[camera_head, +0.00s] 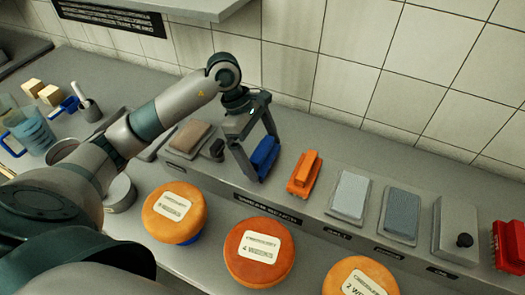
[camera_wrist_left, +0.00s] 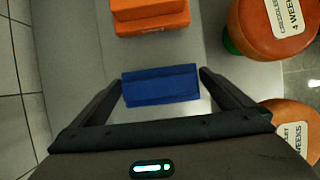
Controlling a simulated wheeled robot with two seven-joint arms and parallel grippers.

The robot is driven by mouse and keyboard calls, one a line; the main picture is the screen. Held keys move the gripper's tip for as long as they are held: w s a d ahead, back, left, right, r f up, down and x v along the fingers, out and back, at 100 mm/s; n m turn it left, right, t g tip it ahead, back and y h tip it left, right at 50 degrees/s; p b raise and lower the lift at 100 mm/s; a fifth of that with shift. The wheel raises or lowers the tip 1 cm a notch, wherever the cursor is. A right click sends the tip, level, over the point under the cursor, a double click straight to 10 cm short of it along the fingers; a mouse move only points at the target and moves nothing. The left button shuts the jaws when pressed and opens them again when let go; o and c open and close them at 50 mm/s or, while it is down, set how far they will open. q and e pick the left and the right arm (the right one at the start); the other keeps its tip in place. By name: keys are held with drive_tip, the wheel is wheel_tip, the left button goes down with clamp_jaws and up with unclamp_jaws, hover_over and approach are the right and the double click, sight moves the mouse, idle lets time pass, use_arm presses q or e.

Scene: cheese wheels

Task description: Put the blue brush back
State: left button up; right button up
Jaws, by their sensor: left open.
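The blue brush (camera_head: 264,156) is at the raised metal ledge (camera_head: 317,207), just left of the orange brush (camera_head: 304,174). My left gripper (camera_head: 267,163) points down over the blue brush with its jaws open, one finger on either side. In the left wrist view the blue brush (camera_wrist_left: 160,86) lies between the spread fingertips (camera_wrist_left: 163,78), with small gaps beside it. A pale patch shows beneath it. I cannot tell whether the brush rests fully on the ledge. My right gripper is not in view.
Grey pads (camera_head: 349,196) and a red brush (camera_head: 510,246) line the ledge to the right; a brown pad (camera_head: 190,136) is to the left. Orange cheese wheels (camera_head: 259,252) stand in front. A tiled wall (camera_head: 345,87) rises behind. A blue jug (camera_head: 28,131) stands far left.

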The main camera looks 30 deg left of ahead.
use_arm(q)
drive_tip(key=shift+a+r, duration=0.25)
drive_tip(key=shift+r, duration=0.15)
drive_tip(key=b+v, duration=0.5)
drive_tip(key=v, duration=0.6)
drive_tip(key=shift+d+r, duration=0.1)
